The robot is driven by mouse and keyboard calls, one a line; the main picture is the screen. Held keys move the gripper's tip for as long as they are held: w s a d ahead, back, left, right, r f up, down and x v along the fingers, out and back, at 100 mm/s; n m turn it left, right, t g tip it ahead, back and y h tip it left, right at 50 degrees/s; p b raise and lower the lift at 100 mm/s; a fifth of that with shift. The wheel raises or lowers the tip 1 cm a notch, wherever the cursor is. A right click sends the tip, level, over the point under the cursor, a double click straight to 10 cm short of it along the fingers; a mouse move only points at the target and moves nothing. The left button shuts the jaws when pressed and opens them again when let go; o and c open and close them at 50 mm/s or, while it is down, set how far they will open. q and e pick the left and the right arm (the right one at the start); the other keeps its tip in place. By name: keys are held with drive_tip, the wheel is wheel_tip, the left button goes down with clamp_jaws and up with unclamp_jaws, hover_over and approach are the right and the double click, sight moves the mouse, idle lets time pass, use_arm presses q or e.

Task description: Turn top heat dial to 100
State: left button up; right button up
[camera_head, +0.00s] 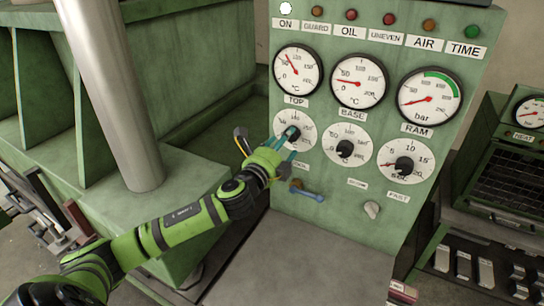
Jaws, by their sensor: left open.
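The top heat dial (308,133) is a round white scale below the TOP gauge (303,82) on the green panel. Its knob is mostly hidden behind my left gripper, so I cannot read its setting. My left gripper (289,138) reaches it from the lower left, with teal-tipped fingers in front of the dial. The gripper is open; whether its fingers touch the knob I cannot tell. The red needle of the TOP gauge points to the upper left. My right gripper does not show.
The base dial (345,147) and the seconds dial (404,164) stand to the right, with black knobs. A thick metal column (108,90) rises at left. The grey tabletop (300,260) is clear.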

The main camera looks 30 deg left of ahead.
use_arm(q)
drive_tip(key=s, duration=0.8)
drive_tip(key=shift+s+d, duration=0.2)
